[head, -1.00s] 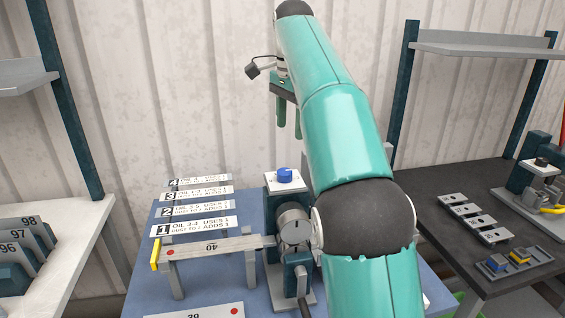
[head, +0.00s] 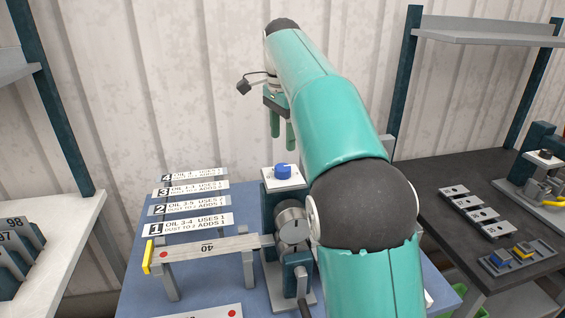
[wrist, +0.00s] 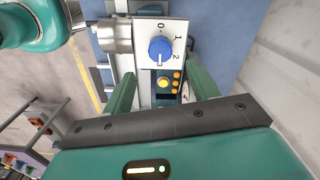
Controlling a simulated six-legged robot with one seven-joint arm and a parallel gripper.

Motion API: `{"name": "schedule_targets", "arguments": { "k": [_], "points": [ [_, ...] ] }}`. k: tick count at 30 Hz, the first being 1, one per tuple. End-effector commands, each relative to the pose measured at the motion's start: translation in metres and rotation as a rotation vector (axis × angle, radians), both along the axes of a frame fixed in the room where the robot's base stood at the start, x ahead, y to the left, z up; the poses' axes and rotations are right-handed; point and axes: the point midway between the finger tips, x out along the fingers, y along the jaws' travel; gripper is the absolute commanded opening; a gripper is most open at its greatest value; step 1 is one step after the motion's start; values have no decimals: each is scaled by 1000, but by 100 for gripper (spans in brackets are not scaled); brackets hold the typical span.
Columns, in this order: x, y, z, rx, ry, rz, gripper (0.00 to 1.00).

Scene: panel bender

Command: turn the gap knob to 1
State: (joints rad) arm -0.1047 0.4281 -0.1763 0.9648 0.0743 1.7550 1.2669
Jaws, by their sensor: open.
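The gap knob (head: 283,171) is blue and sits on a white plate (head: 270,183) on top of the bender. In the wrist view the knob (wrist: 159,49) shows from above with 0, 1, 2 and 3 around it. Its pale mark seems to face the 3, though it is small. My gripper (head: 282,142) is open and empty, above the knob and apart from it. In the wrist view the two green fingers of my gripper (wrist: 162,78) stand wide apart, with the knob beyond their tips, near the middle between them.
A dark bench (head: 450,165) stands at the right.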

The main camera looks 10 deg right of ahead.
Motion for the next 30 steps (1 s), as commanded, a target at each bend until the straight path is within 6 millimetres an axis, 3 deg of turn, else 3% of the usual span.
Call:
{"name": "schedule_targets", "arguments": {
  "k": [12,24,25,30],
  "points": [
    [3,0,-72,0,0,0,59],
    [3,0,-83,-1,-1,0,59],
    [3,0,-83,-1,-1,0,57],
    [3,0,-83,-1,-1,0,23]
  ]
}}
